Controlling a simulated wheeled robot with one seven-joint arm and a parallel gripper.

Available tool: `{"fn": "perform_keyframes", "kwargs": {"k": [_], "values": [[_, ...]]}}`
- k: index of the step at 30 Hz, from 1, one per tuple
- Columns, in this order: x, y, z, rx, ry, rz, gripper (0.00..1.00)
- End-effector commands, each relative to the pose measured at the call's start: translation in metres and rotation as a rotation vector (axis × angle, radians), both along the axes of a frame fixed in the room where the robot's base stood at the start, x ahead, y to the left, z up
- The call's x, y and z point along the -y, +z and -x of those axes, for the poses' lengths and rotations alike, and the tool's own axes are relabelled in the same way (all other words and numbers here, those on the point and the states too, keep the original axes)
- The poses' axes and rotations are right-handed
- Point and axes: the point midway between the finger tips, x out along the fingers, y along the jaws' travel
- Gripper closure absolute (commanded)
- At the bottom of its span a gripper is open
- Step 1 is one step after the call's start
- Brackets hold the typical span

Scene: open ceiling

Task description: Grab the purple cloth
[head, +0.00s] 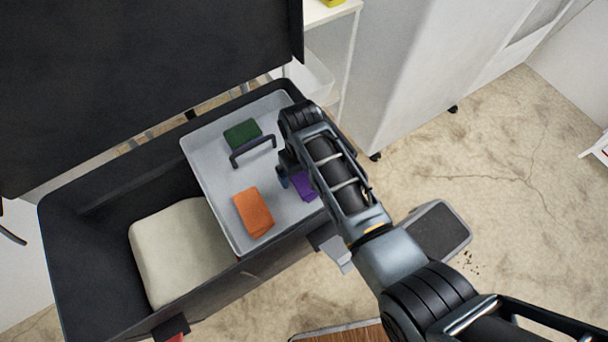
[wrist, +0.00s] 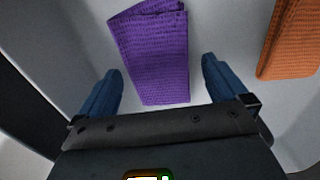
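The purple cloth (head: 304,186) lies folded in the grey tray (head: 213,177) at the top of the black box, partly hidden by my arm in the head view. In the wrist view the purple cloth (wrist: 152,55) lies flat ahead, its near end reaching between the fingers. My gripper (wrist: 162,84) is open, with its two blue fingers on either side of that near end and gaps between them and the cloth. Nothing is held. Whether the fingertips touch the tray floor cannot be told.
An orange cloth (head: 254,212) and a green cloth (head: 242,134) lie in the same tray, near a dark handle (head: 253,150). The black box (head: 84,240) also holds a cream cushion-like thing (head: 181,252). Its raised lid (head: 150,80) stands behind.

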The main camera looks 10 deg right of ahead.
Motion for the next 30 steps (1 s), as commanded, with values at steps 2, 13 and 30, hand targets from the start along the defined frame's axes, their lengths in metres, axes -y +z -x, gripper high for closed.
{"fn": "perform_keyframes", "kwargs": {"k": [2, 13, 30], "values": [[0.0, 0.0, 0.0, 0.0, 0.0, 0.0, 0.08], [0.0, 0.0, 0.0, -0.001, 0.0, 0.0, 0.43], [0.0, 0.016, -0.001, 0.002, 0.0, -0.001, 0.61]]}}
